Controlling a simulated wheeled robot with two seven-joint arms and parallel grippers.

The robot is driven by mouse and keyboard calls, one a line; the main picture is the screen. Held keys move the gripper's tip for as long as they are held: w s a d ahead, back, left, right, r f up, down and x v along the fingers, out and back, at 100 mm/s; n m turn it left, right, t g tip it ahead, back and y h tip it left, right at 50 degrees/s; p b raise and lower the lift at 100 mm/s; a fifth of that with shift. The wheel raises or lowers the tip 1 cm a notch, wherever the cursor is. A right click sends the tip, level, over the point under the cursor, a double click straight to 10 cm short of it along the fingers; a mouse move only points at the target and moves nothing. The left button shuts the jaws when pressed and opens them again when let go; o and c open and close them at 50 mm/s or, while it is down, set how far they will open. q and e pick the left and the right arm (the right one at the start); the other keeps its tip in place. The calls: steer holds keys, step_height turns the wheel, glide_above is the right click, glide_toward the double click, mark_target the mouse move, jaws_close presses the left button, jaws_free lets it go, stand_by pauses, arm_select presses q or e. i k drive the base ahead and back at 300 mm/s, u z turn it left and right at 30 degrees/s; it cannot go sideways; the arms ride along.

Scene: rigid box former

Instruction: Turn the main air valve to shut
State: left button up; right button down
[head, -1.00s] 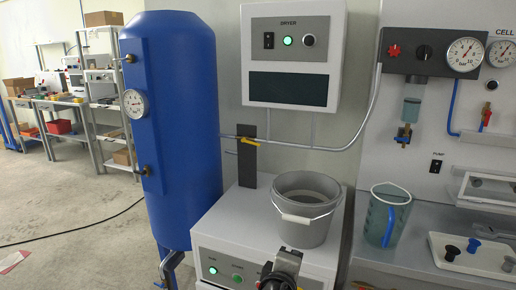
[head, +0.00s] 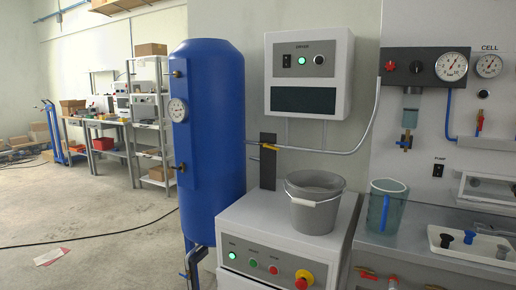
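A small valve with a yellow lever (head: 268,146) sits on the thin air pipe (head: 330,151) between the blue tank and the wall, in front of a dark upright plate (head: 267,172). The lever looks roughly in line with the pipe, tilted slightly. It is too small to tell its exact angle. The blue tank (head: 214,130) stands to its left with a round gauge (head: 178,110) and small dark fittings. Neither of my grippers shows in the head view, and nothing touches the lever.
A white cabinet (head: 245,224) with buttons and a red-yellow stop knob (head: 303,279) stands below the valve. A grey bucket (head: 314,210) sits on it, right of the plate. A blue-handled jug (head: 385,208) stands on the bench at right. Open floor lies left.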

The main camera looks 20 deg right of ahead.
mark_target(266, 145)
steer(key=u, duration=0.45)
steer(key=i, duration=0.95)
steer(key=u, duration=0.1)
